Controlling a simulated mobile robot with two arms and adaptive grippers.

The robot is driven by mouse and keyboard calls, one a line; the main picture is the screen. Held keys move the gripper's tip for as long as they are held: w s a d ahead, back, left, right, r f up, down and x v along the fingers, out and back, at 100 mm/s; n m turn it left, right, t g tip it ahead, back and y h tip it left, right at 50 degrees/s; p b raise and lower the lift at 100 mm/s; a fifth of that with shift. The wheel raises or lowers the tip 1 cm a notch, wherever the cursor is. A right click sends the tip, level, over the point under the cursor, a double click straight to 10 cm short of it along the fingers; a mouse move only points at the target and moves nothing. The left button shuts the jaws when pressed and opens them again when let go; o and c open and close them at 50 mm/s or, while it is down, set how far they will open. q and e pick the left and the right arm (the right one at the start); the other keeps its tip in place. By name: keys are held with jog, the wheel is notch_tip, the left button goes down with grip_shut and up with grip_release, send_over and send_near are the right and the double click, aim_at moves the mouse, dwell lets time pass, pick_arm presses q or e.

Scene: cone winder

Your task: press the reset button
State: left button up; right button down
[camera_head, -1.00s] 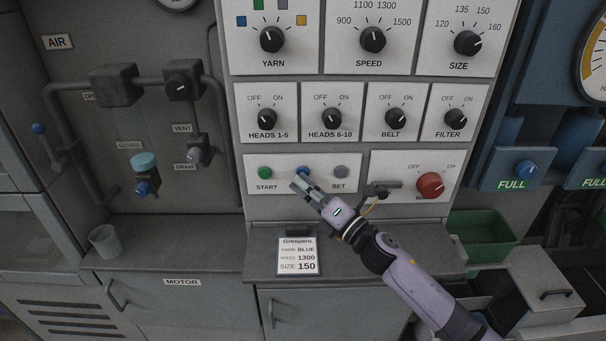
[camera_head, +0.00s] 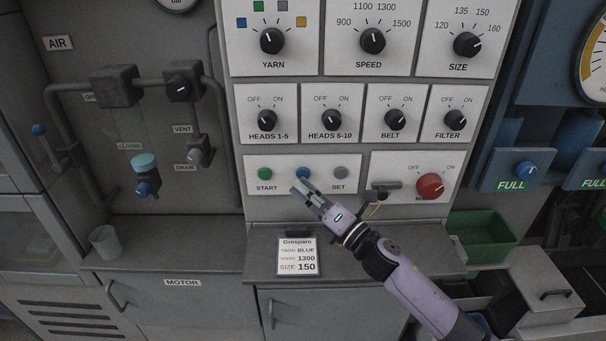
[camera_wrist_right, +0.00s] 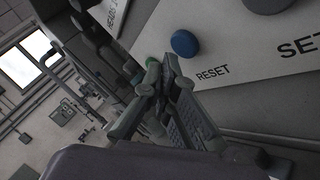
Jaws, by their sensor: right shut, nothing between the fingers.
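The blue reset button (camera_head: 303,173) sits on the white button panel between the green start button (camera_head: 265,173) and the grey set button (camera_head: 340,173). In the right wrist view the blue button (camera_wrist_right: 184,43) shows beside the label RESET. My right gripper (camera_head: 297,188) is just below and in front of the blue button in the head view, and hides its label there. In the wrist view my right gripper (camera_wrist_right: 166,75) has its fingers together, with nothing between them, and the tips appear apart from the button. My left gripper is not in view.
A red main switch (camera_head: 430,185) is on the panel at the right. Rows of knobs, such as the belt knob (camera_head: 396,118), are above. A card (camera_head: 298,257) reading Gresparo stands on the ledge below. A cup (camera_head: 105,241) is at the left.

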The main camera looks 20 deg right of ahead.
jog(key=shift+s+a+p, duration=0.1)
jog(key=shift+s+a, duration=0.15)
jog(key=shift+s, duration=0.55)
jog(key=shift+s+a+p, duration=0.15)
jog(key=shift+s+a, duration=0.05)
jog(key=shift+s, duration=0.6)
jog(key=shift+s+a+p, duration=0.1)
jog(key=shift+s+a, duration=0.15)
jog(key=shift+s, duration=0.55)
jog(key=shift+f, duration=0.1)
